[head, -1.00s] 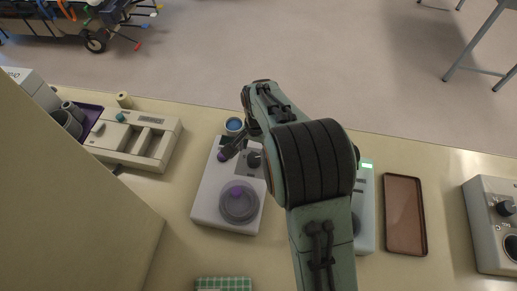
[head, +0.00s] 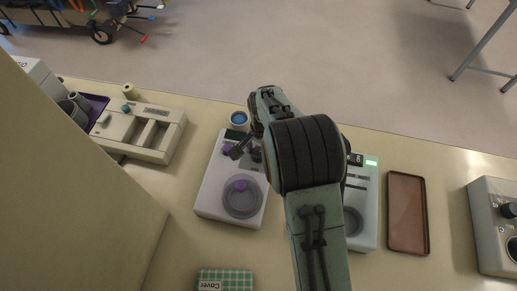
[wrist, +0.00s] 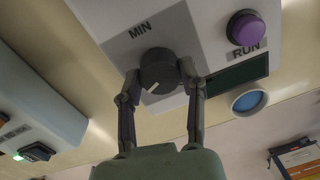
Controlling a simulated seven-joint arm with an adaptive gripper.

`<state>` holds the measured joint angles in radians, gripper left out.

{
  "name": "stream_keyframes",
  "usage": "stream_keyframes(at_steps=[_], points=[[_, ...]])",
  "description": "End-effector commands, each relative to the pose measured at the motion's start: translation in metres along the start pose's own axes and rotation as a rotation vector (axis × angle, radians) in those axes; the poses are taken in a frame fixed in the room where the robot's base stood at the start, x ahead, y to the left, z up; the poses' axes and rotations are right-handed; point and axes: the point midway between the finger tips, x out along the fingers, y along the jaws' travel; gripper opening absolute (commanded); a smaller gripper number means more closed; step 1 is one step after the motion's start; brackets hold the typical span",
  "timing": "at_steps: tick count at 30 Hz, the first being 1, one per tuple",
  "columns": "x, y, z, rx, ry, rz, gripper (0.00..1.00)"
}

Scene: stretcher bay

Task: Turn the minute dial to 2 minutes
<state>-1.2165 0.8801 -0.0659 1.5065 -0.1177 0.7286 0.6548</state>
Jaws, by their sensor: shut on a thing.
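The minute dial (wrist: 158,68) is a dark round knob under the label MIN on a pale device, with a white pointer mark on its edge. My gripper (wrist: 158,76) is shut on it, one finger on each side. In the head view the pale device (head: 211,196) stands on the bench, and my gripper (head: 246,152) is at its far end, with my arm hiding part of the dial. A purple RUN button (wrist: 246,29) and a dark display (wrist: 236,74) are beside the dial. The display shows no readable digits.
A round clear-lidded part with a purple centre (head: 241,187) is on the device's near half. A blue-topped cup (head: 239,119) stands behind it. Another pale device (head: 365,215) with a green light is to the right, then a brown tray (head: 408,222). A green checked item (head: 225,279) lies in front.

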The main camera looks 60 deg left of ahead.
Motion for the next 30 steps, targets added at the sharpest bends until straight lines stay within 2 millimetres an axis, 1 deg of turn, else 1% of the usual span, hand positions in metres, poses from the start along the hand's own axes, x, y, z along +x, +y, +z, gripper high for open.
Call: stream_keyframes(at_steps=[8, 21, 30], points=[[0.0016, 0.0005, -0.0002, -0.107, -0.005, 0.001, 0.03], [0.0019, 0.0002, -0.0008, -0.467, -0.020, 0.000, 0.03], [0.0022, 0.0001, -0.0009, -0.665, -0.028, 0.000, 0.03]])
